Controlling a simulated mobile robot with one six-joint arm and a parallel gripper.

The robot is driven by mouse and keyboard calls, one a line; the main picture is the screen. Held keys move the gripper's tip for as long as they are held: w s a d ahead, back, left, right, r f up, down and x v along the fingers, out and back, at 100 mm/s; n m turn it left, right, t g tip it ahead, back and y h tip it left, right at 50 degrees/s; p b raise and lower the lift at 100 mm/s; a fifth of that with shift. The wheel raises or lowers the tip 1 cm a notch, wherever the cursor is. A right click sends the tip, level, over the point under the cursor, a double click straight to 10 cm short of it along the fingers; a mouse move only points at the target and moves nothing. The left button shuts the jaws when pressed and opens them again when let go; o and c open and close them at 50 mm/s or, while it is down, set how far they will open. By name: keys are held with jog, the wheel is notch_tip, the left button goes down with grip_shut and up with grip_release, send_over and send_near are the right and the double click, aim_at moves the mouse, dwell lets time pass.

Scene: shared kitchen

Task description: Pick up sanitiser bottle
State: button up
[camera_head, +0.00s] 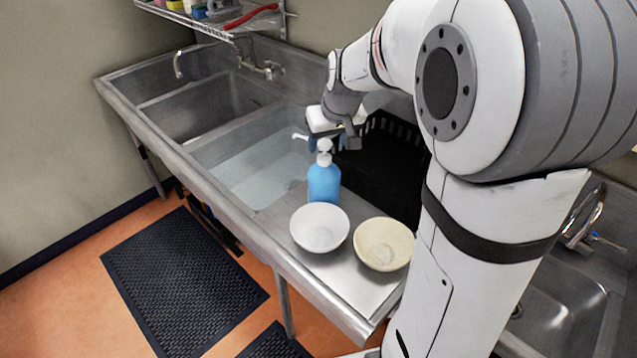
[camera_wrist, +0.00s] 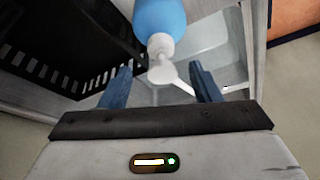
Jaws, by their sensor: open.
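The sanitiser bottle (camera_head: 324,182) is blue with a white pump top and stands upright on the steel counter beside the sink basin. My gripper (camera_head: 326,143) is at the height of its pump, just behind it in the head view. In the wrist view the bottle (camera_wrist: 160,18) is at the top centre, and its white pump head lies between the two blue fingers of my gripper (camera_wrist: 160,85). The fingers are apart, with space on both sides of the pump. Whether a finger touches the pump from behind cannot be told. The bottle's base is out of the wrist view.
A white bowl (camera_head: 320,229) and a cream bowl (camera_head: 383,245) stand close in front of the bottle. A black crate (camera_head: 381,168) is just right of it. Sink basins (camera_head: 250,165) lie to the left, with a faucet (camera_head: 262,68) and a wire shelf (camera_head: 222,24) behind.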

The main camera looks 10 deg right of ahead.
aim_at(326, 145)
jog(key=p+x, duration=0.1)
jog(key=x, duration=0.4)
jog(key=shift+a, duration=0.1)
jog(key=shift+c, duration=0.3)
grip_shut()
dwell(0.9)
jog(key=shift+w+r, duration=0.1)
